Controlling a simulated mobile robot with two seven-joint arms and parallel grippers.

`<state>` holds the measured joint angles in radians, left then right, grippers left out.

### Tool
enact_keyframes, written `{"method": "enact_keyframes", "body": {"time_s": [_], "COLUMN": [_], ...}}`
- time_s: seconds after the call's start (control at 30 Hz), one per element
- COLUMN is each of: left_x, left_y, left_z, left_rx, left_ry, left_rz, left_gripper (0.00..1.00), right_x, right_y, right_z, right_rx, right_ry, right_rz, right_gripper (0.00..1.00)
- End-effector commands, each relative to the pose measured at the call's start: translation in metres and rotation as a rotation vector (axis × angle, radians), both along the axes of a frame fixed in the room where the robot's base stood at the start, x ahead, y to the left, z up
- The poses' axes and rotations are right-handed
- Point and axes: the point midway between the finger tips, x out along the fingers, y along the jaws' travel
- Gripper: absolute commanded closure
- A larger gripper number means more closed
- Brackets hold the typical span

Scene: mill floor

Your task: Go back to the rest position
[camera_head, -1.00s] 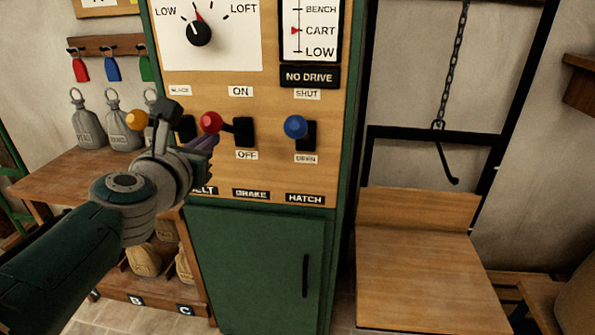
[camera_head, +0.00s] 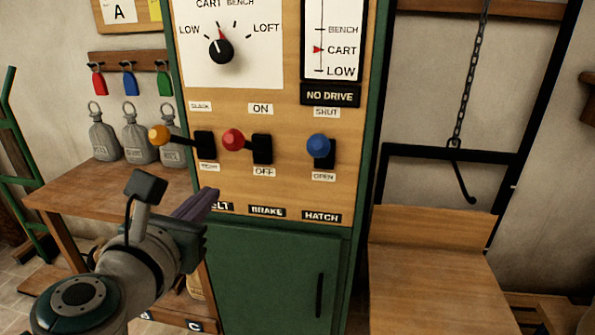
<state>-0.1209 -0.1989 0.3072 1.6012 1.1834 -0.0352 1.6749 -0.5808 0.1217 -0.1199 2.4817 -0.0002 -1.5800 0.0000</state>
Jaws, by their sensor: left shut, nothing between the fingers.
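My left gripper (camera_head: 198,206) shows at the lower left, shut and empty, in front of the wooden table and the green cabinet's left edge. It stands below the levers, apart from them. My right gripper is not in view. The black dial (camera_head: 221,50) points up between LOW and LOFT. The gauge (camera_head: 342,42) has its red pointer at CART, above a NO DRIVE sign (camera_head: 330,96).
A wooden table (camera_head: 90,185) holds several grey weights (camera_head: 137,140) at the left. Coloured tags (camera_head: 129,83) hang above it. A green cabinet (camera_head: 275,275) stands below the panel. At the right a chain hook (camera_head: 462,180) hangs over a wooden platform (camera_head: 440,285).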

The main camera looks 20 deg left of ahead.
Motion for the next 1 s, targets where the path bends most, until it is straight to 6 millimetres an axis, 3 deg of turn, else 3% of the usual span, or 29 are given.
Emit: {"method": "enact_keyframes", "body": {"time_s": [0.43,0.57,0.67,0.77,0.8,0.9,1.0], "left_x": [0.0,0.001,-0.007,-0.037,-0.055,-0.106,-0.154], "left_y": [0.0,-0.018,-0.059,-0.109,-0.123,-0.138,-0.132], "left_z": [0.0,0.011,0.024,0.022,0.016,0.0,-0.009], "left_rx": [0.005,0.17,0.534,1.063,1.28,1.756,2.124], "left_ry": [0.002,0.036,0.104,0.189,0.218,0.271,0.296], "left_rz": [-0.004,-0.125,-0.386,-0.755,-0.908,-1.263,-1.588], "left_gripper": [1.0,1.0,1.0,1.0,1.0,1.0,1.0], "right_x": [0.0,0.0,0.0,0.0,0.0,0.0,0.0], "right_y": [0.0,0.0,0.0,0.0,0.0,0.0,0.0], "right_z": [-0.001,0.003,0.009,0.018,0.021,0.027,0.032], "right_rx": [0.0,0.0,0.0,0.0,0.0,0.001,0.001], "right_ry": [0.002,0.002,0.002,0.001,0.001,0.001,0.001], "right_rz": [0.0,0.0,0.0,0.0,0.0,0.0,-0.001], "right_gripper": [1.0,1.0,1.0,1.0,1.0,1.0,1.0]}}
